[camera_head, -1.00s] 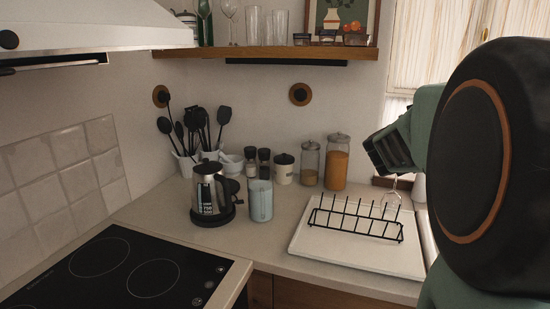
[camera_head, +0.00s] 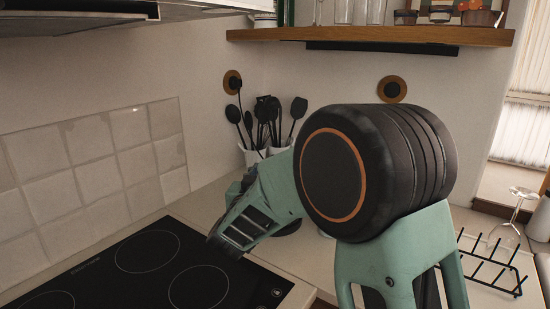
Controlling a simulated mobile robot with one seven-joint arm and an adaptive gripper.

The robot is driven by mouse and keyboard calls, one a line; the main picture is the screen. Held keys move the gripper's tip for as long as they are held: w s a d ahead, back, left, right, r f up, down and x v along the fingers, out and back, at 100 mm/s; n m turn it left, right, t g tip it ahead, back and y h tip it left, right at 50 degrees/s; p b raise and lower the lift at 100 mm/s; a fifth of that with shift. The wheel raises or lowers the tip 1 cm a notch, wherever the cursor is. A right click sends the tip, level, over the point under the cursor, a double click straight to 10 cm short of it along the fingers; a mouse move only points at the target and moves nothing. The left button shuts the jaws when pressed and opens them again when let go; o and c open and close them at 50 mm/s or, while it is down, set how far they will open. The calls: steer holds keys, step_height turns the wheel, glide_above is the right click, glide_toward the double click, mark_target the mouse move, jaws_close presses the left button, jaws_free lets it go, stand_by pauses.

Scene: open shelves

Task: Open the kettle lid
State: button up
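The kettle is almost wholly hidden behind my green arm. A dark rounded edge (camera_head: 291,229) low behind the arm looks like its base. Its lid cannot be seen. My arm reaches in from the lower right and bends left across the counter, its green wrist part over the counter by the hob's edge. A dark part (camera_head: 238,187) behind the wrist may be my gripper, but it is mostly covered. Its fingers, and whether they touch the kettle, cannot be made out.
The black hob (camera_head: 150,270) lies at lower left. Utensils in white pots (camera_head: 252,156) stand at the back corner. A wooden shelf (camera_head: 370,36) with glasses runs above. A black rack (camera_head: 490,262) and an upturned wine glass (camera_head: 512,215) are at right.

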steer(key=w, duration=0.3)
steer(key=w+d, duration=0.1)
steer(key=w, duration=0.2)
steer(key=w+d+p, duration=0.1)
steer(key=w, duration=0.3)
steer(key=shift+d+r, duration=0.1)
jaws_close()
